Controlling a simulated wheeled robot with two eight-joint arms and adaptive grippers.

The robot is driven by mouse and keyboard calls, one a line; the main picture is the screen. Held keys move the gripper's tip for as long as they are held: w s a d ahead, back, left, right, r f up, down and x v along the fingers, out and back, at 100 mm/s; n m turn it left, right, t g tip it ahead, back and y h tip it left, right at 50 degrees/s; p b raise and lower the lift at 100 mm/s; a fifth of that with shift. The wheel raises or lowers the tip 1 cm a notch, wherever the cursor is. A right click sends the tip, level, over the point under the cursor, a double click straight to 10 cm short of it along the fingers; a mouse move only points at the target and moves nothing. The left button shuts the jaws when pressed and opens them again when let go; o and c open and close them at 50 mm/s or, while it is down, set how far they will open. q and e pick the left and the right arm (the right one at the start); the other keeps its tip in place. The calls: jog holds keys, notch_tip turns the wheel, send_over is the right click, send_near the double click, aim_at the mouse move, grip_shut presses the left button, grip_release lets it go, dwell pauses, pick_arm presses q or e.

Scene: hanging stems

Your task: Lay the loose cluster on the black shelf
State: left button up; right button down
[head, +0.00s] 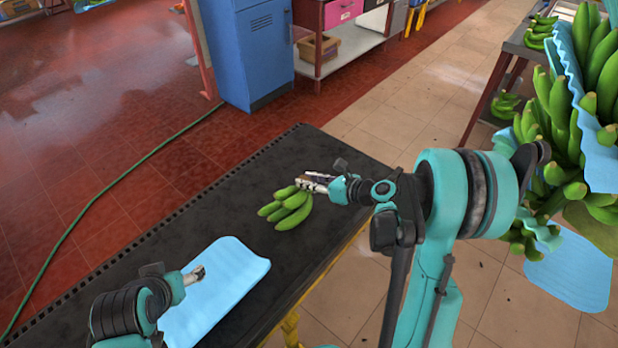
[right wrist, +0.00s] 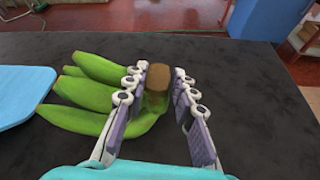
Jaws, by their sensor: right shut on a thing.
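The loose cluster of green bananas (head: 287,208) is at the far part of the black shelf (head: 130,250), over its dark top. I cannot tell whether it touches the top. My right gripper (head: 308,182) is shut on the cluster's brown crown, with the fruits pointing left in the right wrist view (right wrist: 100,92). There the purple-padded fingers (right wrist: 158,90) stand on both sides of the crown. My left gripper (head: 196,275) is over a light blue sheet, away from the cluster; whether its jaws are open is unclear.
The light blue sheet (head: 235,285) lies on the shelf nearer me, left of the cluster. A hanging banana bunch (head: 565,120) with blue sheets stands at the right. A blue cabinet (head: 245,55) is behind the shelf. The shelf top around the cluster is mostly bare.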

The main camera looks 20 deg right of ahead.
jog(key=shift+f, duration=0.45)
dwell(0.5)
jog(key=c, duration=1.2)
grip_release()
jog(key=shift+o, duration=0.2)
jog(key=v, duration=1.2)
jog(key=s+a+r+n+g+h, duration=0.1)
jog(key=s+n, duration=0.3)
jog(key=n, duration=0.6)
jog(key=s+a+n+g+h, duration=0.1)
jog(key=s+a+n+h, duration=0.2)
jog(key=n, duration=0.7)
jog(key=s+a+r+n+g+h, duration=0.1)
jog(key=s+a+n+h, duration=0.1)
jog(key=s+n+h, duration=0.2)
jog(key=s+n, duration=0.3)
jog(key=n, duration=0.3)
jog(key=shift+s+a+r+n+g, duration=0.2)
jog(key=shift+a+r+n+g, duration=0.1)
jog(key=shift+a+n+g, duration=0.1)
